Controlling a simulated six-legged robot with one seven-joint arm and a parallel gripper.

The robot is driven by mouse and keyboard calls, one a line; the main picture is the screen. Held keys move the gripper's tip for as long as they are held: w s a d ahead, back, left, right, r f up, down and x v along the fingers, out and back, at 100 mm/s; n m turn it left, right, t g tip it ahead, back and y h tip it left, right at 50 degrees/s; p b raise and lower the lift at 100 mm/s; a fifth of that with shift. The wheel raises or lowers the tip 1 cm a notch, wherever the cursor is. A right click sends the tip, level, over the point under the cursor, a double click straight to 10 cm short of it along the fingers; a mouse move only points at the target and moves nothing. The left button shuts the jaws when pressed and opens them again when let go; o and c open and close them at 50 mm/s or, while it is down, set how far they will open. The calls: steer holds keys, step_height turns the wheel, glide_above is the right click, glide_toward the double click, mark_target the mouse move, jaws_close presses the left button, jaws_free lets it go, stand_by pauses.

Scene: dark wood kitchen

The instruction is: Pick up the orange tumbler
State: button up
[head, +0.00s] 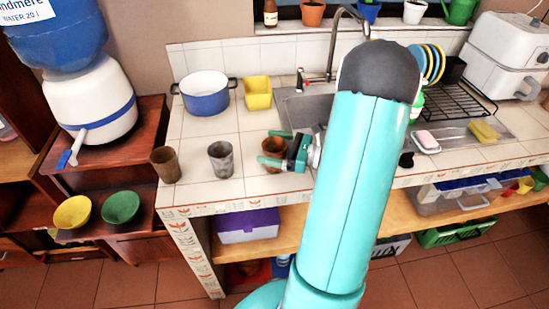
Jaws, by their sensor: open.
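An orange-brown tumbler (274,147) stands on the white tiled counter (225,190), close to its front edge. My gripper (265,147) is open at this tumbler, with its teal fingers pointing left. One finger shows behind the tumbler's rim and the other crosses in front of it, so the tumbler appears between them. I cannot tell whether either finger touches it. The near finger hides part of the tumbler's side. A grey tumbler (221,160) stands to the left, and a brown tumbler (165,164) stands farther left at the counter's edge.
A blue pot (205,98) and a yellow container (258,95) stand behind the tumblers. The sink (298,108) and faucet (331,65) are behind my arm. A dish rack (455,103) is at right. Bare tiles lie between the grey tumbler and the pot.

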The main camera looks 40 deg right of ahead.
steer(key=shift+w+a, duration=0.35)
steer(key=shift+w, duration=0.2)
steer(key=shift+c, duration=0.5)
steer(key=c, duration=1)
steer(key=shift+o, duration=0.2)
steer(key=shift+r, duration=0.1)
